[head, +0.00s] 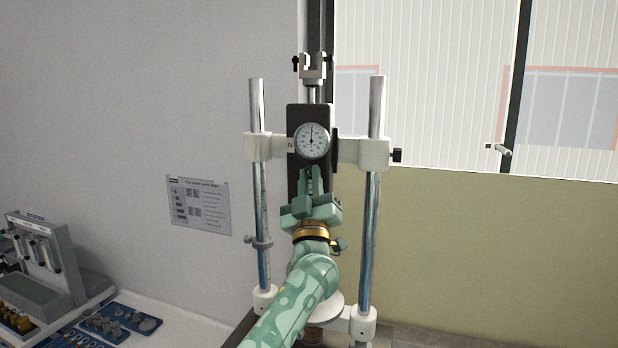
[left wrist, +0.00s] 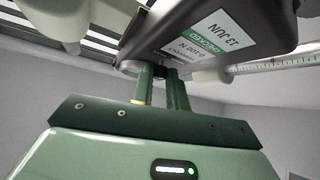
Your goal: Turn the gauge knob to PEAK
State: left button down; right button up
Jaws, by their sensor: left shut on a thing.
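The force gauge (head: 311,110) is a black upright body with a round white dial (head: 312,141), held between two chrome columns. My left gripper (head: 311,178) is at the gauge's front, just below the dial. Its two green fingers point up and are closed around a small dark knob, mostly hidden by them in the head view. In the left wrist view, the fingers (left wrist: 159,80) reach the underside of the gauge body (left wrist: 200,22), with the dark knob (left wrist: 160,71) between their tips. The knob's marking and setting cannot be read. My right gripper is not in view.
The left column (head: 257,105) and right column (head: 377,110) stand close on both sides of my left gripper, with white clamps. A printed sheet (head: 199,205) is on the wall. A grey instrument (head: 45,250) and blue trays (head: 118,322) are at lower left.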

pick_arm(q)
jog(key=shift+n+y, duration=0.4)
jog(key=shift+n, duration=0.1)
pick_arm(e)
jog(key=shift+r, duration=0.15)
pick_arm(q)
jog(key=c, duration=1.4)
grip_release()
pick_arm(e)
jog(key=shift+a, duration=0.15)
